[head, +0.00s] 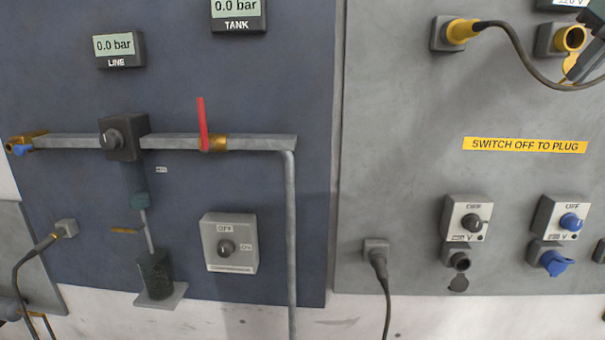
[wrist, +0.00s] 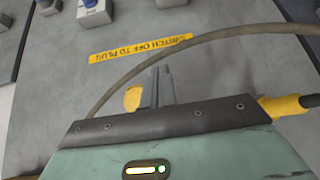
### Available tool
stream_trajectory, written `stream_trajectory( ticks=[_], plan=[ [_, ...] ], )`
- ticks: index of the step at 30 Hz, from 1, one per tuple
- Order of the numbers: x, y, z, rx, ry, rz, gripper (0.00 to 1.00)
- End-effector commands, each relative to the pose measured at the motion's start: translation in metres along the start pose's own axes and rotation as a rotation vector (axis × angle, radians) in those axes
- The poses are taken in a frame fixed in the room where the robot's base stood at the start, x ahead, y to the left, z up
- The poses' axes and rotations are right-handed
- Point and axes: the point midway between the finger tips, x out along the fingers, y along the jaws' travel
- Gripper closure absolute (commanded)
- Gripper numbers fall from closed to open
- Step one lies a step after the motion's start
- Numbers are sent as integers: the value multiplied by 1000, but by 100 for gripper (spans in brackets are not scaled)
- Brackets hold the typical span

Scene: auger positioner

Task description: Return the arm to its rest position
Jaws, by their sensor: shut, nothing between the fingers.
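My gripper (head: 582,66) shows at the top right edge of the head view, in front of the grey panel beside a yellow socket (head: 571,39) with its lid hanging open. In the wrist view my gripper (wrist: 161,84) has its two grey fingers together, with nothing between them. Part of the yellow lid (wrist: 132,98) shows just left of the fingers. A yellow plug (head: 461,30) sits in the socket left of it, and its dark cable (head: 530,70) runs toward my gripper. In the wrist view the cable (wrist: 200,44) arcs beyond the fingers; I cannot tell whether it touches them.
A yellow "SWITCH OFF TO PLUG" label (head: 524,145) is on the grey panel (head: 400,130). Switch boxes (head: 467,218) and a blue-lidded socket (head: 556,262) are below. A blue panel (head: 60,190) at left carries pipes, gauges and a red lever (head: 202,122).

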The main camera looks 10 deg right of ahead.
Motion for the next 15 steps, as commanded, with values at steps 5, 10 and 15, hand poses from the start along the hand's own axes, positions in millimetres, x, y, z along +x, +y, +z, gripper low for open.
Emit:
stream_trajectory(
  ticks=[5, 10, 15],
  plan=[
    [84, -99, 35, -104, -127, -126, 100],
    [141, -191, 97, -223, -253, -207, 100],
    [176, -271, 185, -372, -374, -259, 100]
  ],
)
